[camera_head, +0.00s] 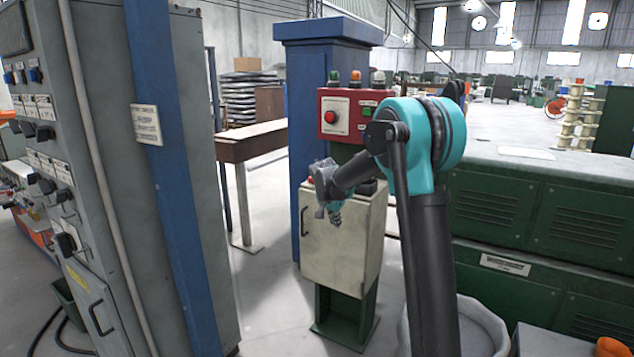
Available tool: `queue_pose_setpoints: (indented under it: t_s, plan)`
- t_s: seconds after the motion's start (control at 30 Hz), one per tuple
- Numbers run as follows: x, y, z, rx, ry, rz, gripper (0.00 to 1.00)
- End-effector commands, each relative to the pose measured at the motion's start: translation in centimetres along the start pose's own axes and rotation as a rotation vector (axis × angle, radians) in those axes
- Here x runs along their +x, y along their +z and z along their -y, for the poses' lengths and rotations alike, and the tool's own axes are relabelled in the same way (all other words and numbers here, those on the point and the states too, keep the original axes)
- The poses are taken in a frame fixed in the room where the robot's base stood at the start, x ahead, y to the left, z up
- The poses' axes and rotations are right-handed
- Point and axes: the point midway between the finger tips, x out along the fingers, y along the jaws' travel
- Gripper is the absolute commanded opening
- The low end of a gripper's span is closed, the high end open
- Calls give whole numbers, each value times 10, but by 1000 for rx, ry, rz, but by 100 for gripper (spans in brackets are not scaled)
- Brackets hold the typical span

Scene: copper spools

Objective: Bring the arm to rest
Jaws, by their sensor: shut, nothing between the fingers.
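My arm rises from the lower right of the head view, bends at a teal joint and reaches left. My gripper (330,208) is at the arm's end, held in the air in front of a pale control box (345,245). It is small in the picture and looks closed and empty. I cannot tell how far it is from the box.
A grey control cabinet (95,150) with a blue edge stands close on the left. A red button panel (348,118) sits above the pale box. A green machine cabinet (540,215) fills the right. A pale bin (480,325) stands below. Open floor shows between cabinet and box.

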Motion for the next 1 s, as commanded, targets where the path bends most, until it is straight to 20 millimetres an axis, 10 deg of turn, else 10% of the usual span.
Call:
queue_pose_setpoints:
  t_s: [0.6,1.0]
  plan:
    - [-51,131,-262,-446,-95,98,0]
    - [-50,232,-360,-658,-166,106,0]
